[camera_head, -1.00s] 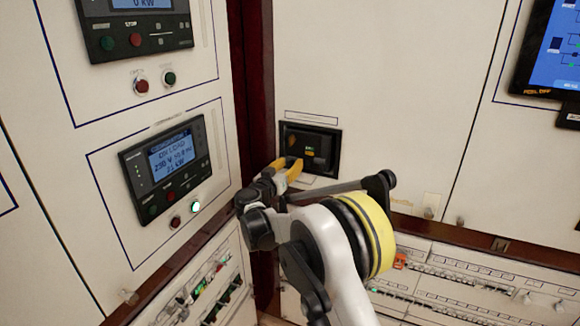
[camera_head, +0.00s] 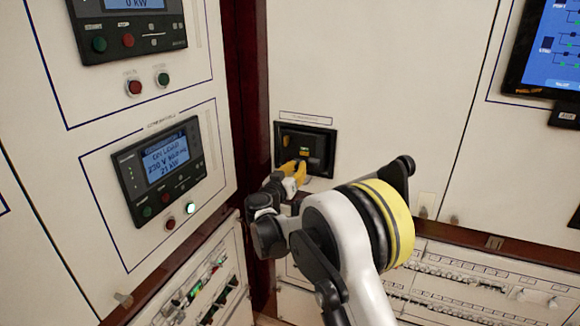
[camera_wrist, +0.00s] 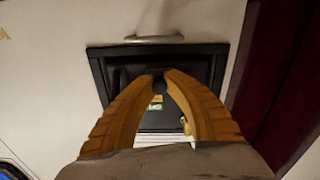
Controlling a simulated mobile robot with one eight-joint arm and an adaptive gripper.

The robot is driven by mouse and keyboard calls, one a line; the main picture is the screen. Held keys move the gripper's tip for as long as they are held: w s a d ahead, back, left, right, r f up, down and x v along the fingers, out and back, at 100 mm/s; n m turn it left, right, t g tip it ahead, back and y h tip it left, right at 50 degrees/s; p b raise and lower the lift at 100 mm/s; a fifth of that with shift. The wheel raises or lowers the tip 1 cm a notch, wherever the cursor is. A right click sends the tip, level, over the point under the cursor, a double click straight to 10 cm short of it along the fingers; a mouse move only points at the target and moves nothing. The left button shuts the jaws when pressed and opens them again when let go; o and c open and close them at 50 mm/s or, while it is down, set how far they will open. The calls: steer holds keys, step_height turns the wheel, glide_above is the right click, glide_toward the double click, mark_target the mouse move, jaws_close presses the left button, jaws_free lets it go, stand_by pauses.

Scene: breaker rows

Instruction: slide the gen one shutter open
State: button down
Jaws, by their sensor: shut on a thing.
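The gen one shutter sits in a black-framed recess (camera_head: 326,150) in the pale panel wall, right of the dark red post. Its face is dark, with small yellow and green marks, and the wrist view shows the black frame (camera_wrist: 97,68) up close. My gripper (camera_head: 300,168) is at the lower left part of the recess. In the wrist view the yellow fingertips (camera_wrist: 159,78) close around a small dark piece on the shutter, probably its knob. The fingers hide much of the shutter, so how far it stands open is hard to tell.
A dark red post (camera_head: 248,90) stands close at the left of the recess. A control panel with a lit display (camera_head: 165,160) is on the left wall. A pale ledge (camera_wrist: 153,38) juts out by the frame. Breaker rows (camera_head: 480,282) lie lower right.

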steer(key=shift+d, duration=0.15)
steer(key=c, duration=1.4)
jaws_free()
steer(key=shift+d, duration=0.15)
steer(key=shift+o, duration=0.2)
steer(key=shift+s, duration=0.1)
steer(key=shift+s+a, duration=0.25)
steer(key=shift+s, duration=0.05)
steer(key=v, duration=1.1)
steer(key=shift+s, duration=0.1)
